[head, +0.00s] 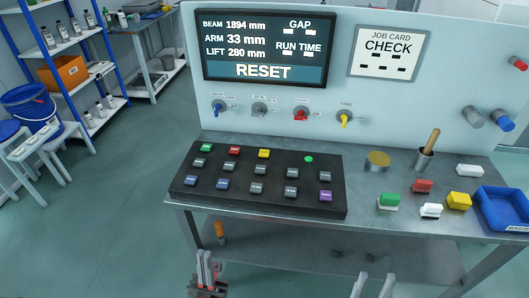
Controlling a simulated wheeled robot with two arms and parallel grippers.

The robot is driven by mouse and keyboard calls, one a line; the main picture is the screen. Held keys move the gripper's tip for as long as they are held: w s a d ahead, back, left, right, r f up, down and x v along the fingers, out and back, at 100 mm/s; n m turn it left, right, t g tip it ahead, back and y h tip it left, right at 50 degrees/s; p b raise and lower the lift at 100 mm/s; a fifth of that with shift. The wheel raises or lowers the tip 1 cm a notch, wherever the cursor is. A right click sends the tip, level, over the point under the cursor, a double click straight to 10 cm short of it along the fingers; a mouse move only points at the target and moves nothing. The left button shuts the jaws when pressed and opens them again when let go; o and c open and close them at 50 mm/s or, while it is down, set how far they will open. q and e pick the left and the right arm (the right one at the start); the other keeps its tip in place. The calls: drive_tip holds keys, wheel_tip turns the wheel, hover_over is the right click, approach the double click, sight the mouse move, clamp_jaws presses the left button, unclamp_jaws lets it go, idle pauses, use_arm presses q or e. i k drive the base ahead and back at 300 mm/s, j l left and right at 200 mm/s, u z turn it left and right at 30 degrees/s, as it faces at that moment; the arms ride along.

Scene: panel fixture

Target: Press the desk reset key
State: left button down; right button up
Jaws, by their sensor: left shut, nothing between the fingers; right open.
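The desk key panel (258,208) is a black slab on the left part of the metal bench. It bears a green key (207,147), a red key (234,149) and a yellow key (264,153) in its back row. Several grey and blue keys and a purple key (326,196) stand in front. Their labels are too small to read surely, so I cannot tell which is reset. The screen (264,71) above shows "RESET". My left gripper (207,256) is shut and empty, below the panel's front edge in the picture. My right gripper (374,280) is open and empty, further right.
A round green light or button (308,158) sits at the panel's back right. Coloured blocks, a brass disc (378,159), a cup with a wooden handle (424,159) and a blue waste bin (488,205) occupy the bench's right side. Knobs line the upright board (375,110).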

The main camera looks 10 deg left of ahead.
sight(263, 153)
drive_tip(key=i+l, duration=0.1)
drive_tip(key=l, duration=0.3)
drive_tip(key=i+l, duration=0.1)
drive_tip(key=l, duration=0.25)
drive_tip(key=u, duration=1.2)
